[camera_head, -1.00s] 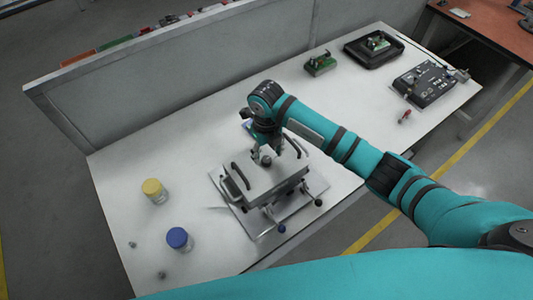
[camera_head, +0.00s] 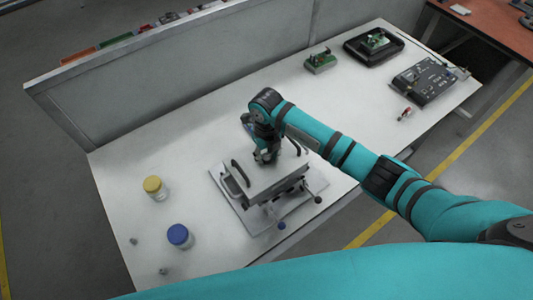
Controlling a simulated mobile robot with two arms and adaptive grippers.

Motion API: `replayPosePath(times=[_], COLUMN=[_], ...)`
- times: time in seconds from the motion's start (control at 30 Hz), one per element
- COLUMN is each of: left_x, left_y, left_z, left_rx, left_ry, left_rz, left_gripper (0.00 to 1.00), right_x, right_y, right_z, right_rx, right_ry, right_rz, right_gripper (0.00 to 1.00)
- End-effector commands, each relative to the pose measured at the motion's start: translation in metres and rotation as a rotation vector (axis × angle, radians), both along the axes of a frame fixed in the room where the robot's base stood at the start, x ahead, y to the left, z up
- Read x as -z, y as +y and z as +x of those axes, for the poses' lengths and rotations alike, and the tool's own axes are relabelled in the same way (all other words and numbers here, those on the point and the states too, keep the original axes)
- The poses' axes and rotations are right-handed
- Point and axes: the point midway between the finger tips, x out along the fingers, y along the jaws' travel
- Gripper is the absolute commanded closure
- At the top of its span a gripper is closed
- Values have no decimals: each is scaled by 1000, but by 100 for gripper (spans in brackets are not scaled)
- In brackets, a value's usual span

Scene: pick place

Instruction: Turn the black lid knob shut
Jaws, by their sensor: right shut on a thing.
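A grey metal box with a lid (camera_head: 262,184) stands on a flat base plate (camera_head: 228,203) on the white table. It has black handles on its lid. My right gripper (camera_head: 266,157) is over the top of the lid, pointing down, and is shut on the lid knob. The knob itself is hidden by the gripper and wrist. My left gripper is not in view.
A yellow-capped jar (camera_head: 154,188) and a blue-capped jar (camera_head: 180,237) stand at the left of the table. A green circuit board (camera_head: 320,62), a black tray (camera_head: 366,46) and a black device (camera_head: 424,83) are at the far right. The table between is mostly clear.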

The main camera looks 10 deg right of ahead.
Motion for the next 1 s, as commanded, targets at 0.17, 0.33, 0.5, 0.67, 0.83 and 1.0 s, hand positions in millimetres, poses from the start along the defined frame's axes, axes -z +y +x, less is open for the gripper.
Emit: replayPosePath(times=[0.17, 0.33, 0.5, 0.67, 0.83, 1.0], left_x=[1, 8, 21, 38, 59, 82], left_y=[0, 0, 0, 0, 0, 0], left_z=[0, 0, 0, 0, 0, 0], left_rx=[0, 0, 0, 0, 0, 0], left_ry=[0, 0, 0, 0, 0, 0], left_rz=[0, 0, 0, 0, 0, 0], left_gripper=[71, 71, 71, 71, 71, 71], right_x=[0, 1, 3, 4, 5, 6], right_y=[-1, -1, -2, -2, -2, -1], right_z=[1, 1, 2, 2, 2, 2], right_rx=[-8, -55, -154, -290, -451, -613], right_ry=[-1, -4, -5, -6, -6, -5], right_rz=[-1, -3, -3, -4, -4, -3], right_gripper=[100, 100, 100, 100, 100, 100])
